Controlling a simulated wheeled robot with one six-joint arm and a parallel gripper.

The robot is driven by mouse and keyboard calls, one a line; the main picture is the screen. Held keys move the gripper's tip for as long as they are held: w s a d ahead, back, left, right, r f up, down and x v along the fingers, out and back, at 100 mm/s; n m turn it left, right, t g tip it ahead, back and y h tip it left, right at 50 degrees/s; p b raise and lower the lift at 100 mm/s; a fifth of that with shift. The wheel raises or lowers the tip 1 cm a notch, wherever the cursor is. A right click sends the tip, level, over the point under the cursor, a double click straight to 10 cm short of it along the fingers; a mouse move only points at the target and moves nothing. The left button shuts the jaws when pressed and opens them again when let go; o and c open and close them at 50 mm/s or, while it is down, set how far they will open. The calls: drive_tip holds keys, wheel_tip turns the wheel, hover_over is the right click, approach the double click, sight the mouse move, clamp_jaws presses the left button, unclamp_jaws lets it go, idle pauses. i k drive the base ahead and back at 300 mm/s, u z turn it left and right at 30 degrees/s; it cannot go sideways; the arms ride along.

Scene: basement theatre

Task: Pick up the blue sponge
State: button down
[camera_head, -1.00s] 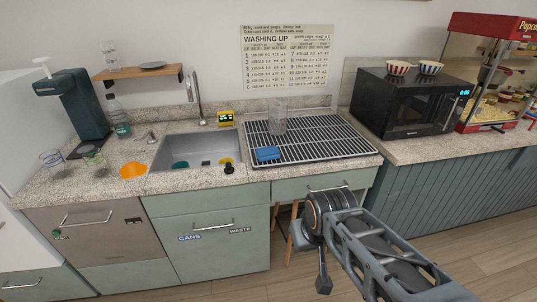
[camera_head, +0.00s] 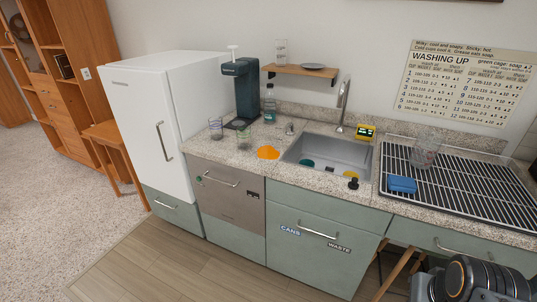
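The blue sponge (camera_head: 402,184) lies on the left front part of the black wire drying rack (camera_head: 463,192), right of the sink. A clear glass (camera_head: 424,154) stands on the rack just behind it. Part of my arm shows at the bottom right corner, below and in front of the counter and apart from the sponge. My gripper's fingertips cannot be made out, so whether it is open or shut does not show.
The sink (camera_head: 328,158) holds a few coloured items. An orange patch (camera_head: 268,153), glasses (camera_head: 215,128) and a dark green dispenser (camera_head: 242,90) are on the counter's left. A white fridge (camera_head: 150,120) stands left of it. Wood floor (camera_head: 190,270) in front is clear.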

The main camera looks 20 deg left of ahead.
sight(395, 183)
drive_tip(key=z, duration=0.8)
drive_tip(key=i, duration=1.25)
drive_tip(key=u, duration=2.25)
